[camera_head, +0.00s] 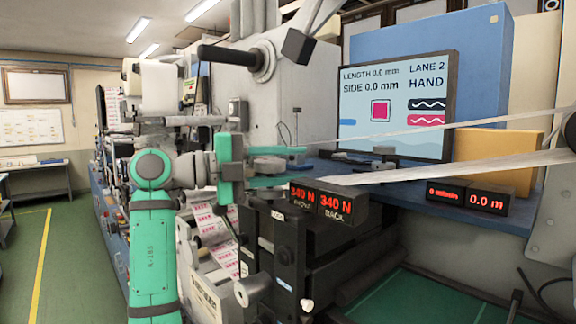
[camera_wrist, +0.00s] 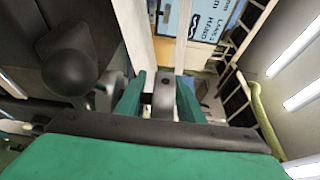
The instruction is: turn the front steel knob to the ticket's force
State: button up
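Two red readouts marked front (camera_head: 305,195) and back (camera_head: 340,205) stand side by side in the head view; both seem to read 340 N. A grey steel knob (camera_head: 253,289) sticks out low, below the readouts. A smaller pale knob (camera_head: 307,305) is to its right; I cannot tell for sure which is the front one. My gripper (camera_head: 292,166) is above these knobs, apart from them, its fingers spread. In the wrist view my gripper (camera_wrist: 162,82) shows a grey bracket (camera_wrist: 163,97) between its fingers, seemingly untouched. I cannot make out a ticket.
A monitor (camera_head: 395,110) shows length and side 0.0 mm, lane 2, hand. A pale web (camera_head: 470,166) runs across to the right. Printed web (camera_head: 213,225) lies behind my arm. The left aisle (camera_head: 60,270) is clear.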

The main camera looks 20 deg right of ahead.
jog(key=shift+a, duration=0.1)
jog(key=shift+w+a, duration=0.1)
jog(key=a, duration=1)
jog(key=shift+w+a, duration=0.15)
jog(key=shift+a, duration=0.15)
